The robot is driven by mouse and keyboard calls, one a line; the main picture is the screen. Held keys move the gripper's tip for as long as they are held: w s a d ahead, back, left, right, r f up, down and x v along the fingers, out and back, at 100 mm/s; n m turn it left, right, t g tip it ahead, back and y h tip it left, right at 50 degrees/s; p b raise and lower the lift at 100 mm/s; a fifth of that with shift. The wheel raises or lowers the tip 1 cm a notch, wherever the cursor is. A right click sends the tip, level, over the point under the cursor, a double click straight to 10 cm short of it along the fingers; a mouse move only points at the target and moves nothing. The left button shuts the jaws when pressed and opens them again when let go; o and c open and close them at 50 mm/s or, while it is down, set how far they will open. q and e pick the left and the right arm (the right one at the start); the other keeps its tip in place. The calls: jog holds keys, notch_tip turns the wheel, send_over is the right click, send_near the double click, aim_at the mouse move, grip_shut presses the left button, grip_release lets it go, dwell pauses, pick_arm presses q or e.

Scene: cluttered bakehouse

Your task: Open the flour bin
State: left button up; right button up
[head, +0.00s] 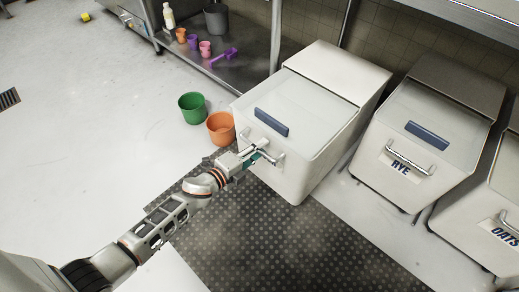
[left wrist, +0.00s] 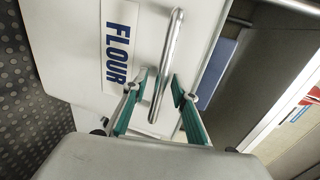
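The flour bin (head: 286,166) is a white bin with a pale sloping lid (head: 312,102) that is shut. A dark blue grip (head: 271,122) sits on the lid. The left wrist view shows the FLOUR label (left wrist: 120,42) and the bin's metal bar handle (left wrist: 168,55). My left gripper (head: 262,155) is at the bin's front handle. In the left wrist view its green-padded fingers (left wrist: 161,79) are open, one on each side of the bar, with gaps visible. In the head view the gripper covers the label and part of the handle. My right gripper is not in view.
The rye bin (head: 413,150) and oats bin (head: 484,222) stand to the right. A green bucket (head: 192,108) and an orange bucket (head: 220,129) stand on the floor left of the flour bin. A dark dotted mat (head: 300,250) lies in front. The floor at left is mostly clear.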

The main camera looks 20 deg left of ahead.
pick_arm(q)
jog(key=shift+c, duration=0.3)
grip_shut()
jog(key=shift+s, duration=0.15)
jog(key=v, duration=0.2)
jog(key=f+p+v, duration=0.1)
jog(key=v, duration=0.2)
jog(key=shift+s+a, duration=0.2)
jog(key=shift+s, duration=0.1)
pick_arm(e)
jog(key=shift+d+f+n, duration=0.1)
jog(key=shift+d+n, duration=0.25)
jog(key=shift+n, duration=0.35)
